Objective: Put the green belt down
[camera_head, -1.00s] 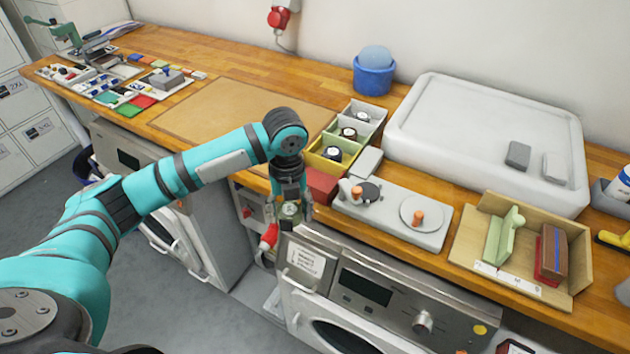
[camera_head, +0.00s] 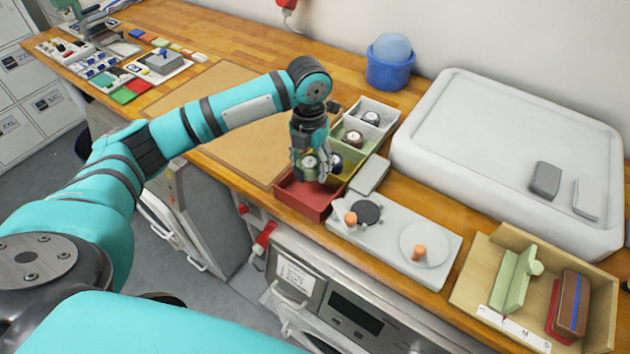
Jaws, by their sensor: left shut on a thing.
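The green belt (camera_head: 310,165) looks like a small coil with a pale greenish round face. My left gripper (camera_head: 313,172) is shut on it, pointing down from above. It holds the belt over the red bin (camera_head: 306,196), close to the border with the yellow bin. I cannot tell whether the belt touches the bin. The red bin's visible inside looks empty. Dark coils sit in the green bin (camera_head: 371,147) and the grey bin (camera_head: 390,108); another dark coil shows beside my gripper in the yellow bin, partly hidden. My right gripper is not in view.
A light grey fixture with two discs (camera_head: 400,238) stands right of the bins. A wooden tray (camera_head: 470,275) with green and brown items lies at the right. A large white slab (camera_head: 480,130) and blue tub (camera_head: 390,72) stand behind. The brown mat (camera_head: 230,140) is clear.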

